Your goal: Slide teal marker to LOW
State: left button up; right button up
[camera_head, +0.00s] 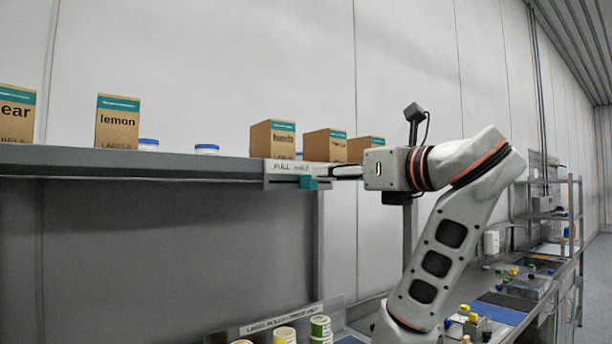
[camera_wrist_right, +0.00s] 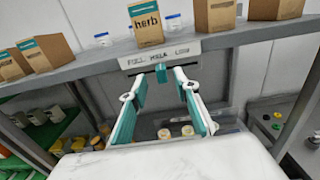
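The teal marker (camera_wrist_right: 161,72) sits on the lower edge of a pale label strip (camera_wrist_right: 160,54) reading FULL, HALF, LOW, on the shelf's front edge. In the wrist view the marker is under about the middle word, HALF. In the head view the teal marker (camera_head: 306,182) hangs under the strip (camera_head: 287,168), whose right part is hidden by my gripper. My right gripper (camera_wrist_right: 165,80) is open, its teal-padded fingers on either side of the marker with gaps visible. In the head view the right gripper (camera_head: 333,174) reaches the strip from the right. My left gripper is not in view.
The grey shelf (camera_head: 110,158) carries cartons, including a lemon carton (camera_head: 117,122) and a herb carton (camera_wrist_right: 149,24), and blue-lidded jars (camera_head: 206,149). Below is a label-rolls holder (camera_head: 272,318) with several rolls. A bench (camera_head: 505,330) with small coloured items is at the right.

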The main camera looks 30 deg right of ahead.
aim_at(310, 176)
jog(key=shift+w+a+p, duration=0.15)
jog(key=shift+w+p, duration=0.15)
jog(key=shift+w, duration=1.6)
jog(key=shift+w+a+p, duration=0.1)
jog(key=shift+w+p, duration=0.2)
jog(key=shift+w, duration=1.6)
grip_shut()
